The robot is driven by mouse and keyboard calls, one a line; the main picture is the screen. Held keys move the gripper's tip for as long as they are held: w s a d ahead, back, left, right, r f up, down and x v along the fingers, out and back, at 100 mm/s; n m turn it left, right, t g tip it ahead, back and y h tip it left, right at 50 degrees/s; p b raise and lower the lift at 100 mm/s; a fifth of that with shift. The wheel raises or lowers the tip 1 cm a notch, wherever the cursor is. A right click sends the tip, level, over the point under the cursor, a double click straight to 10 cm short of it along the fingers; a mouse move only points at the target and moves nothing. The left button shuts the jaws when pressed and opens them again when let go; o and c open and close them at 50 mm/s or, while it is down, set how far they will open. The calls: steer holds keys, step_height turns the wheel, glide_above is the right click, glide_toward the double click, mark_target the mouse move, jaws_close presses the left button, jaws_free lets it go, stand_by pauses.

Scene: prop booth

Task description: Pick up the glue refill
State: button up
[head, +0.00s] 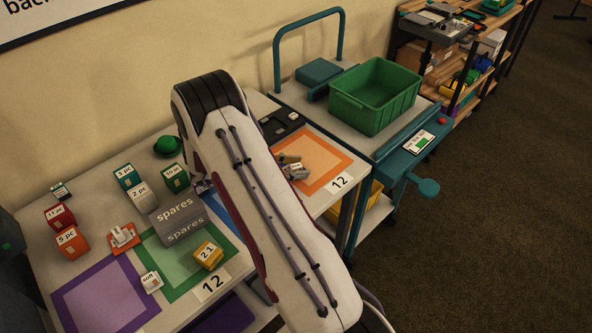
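I cannot surely identify the glue refill in the head view. A small tan piece (288,158) and a pale grey piece (297,172) lie close together on the orange-bordered square (330,183), just right of my arm; they are too small to name. My arm crosses the middle of the view and covers part of the table. My gripper is hidden behind it, so its fingers and anything between them do not show. A small dark bluish part shows at the arm's left edge, too little to tell what it is.
Grey "spares" box (180,217), yellow box marked 21 (208,256), several small labelled boxes and a green dome (167,145) stand on the left. A black tray (281,124) lies behind the arm. A green crate (375,96) sits on a trolley at right.

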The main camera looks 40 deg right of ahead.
mark_target(296, 166)
steer(key=shift+d, duration=0.1)
stand_by(0.4)
jaws_close()
steer(key=shift+r, duration=0.15)
steer(key=shift+r, duration=4.85)
